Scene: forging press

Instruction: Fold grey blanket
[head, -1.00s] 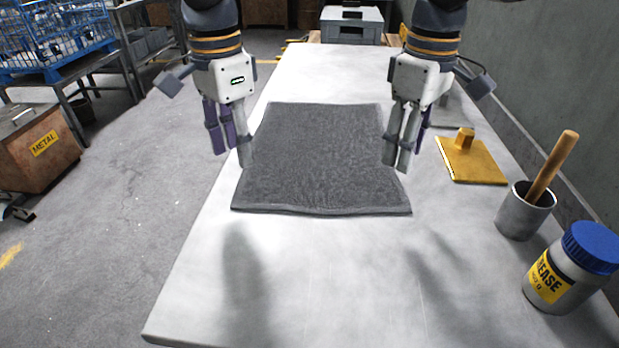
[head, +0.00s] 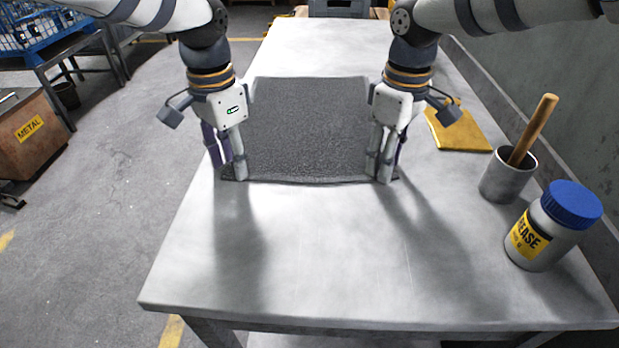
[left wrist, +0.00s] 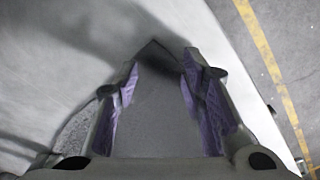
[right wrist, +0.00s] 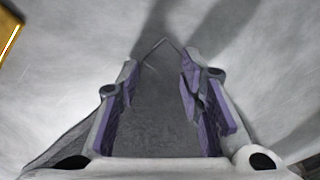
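The grey blanket (head: 308,130) lies flat and spread out on the pale table. My left gripper (head: 232,172) is at its near left corner, pointing down. In the left wrist view, the blanket corner (left wrist: 160,110) lies between the open, purple-padded fingers (left wrist: 160,75). My right gripper (head: 382,172) is at the near right corner. In the right wrist view, the other corner (right wrist: 160,110) lies between its open fingers (right wrist: 160,75). The pads stand apart on both hands, with the cloth flat below or between them. The grippers hide parts of the blanket's side edges.
The table (head: 330,260) is clear in front of the blanket. A wall runs along the right side.

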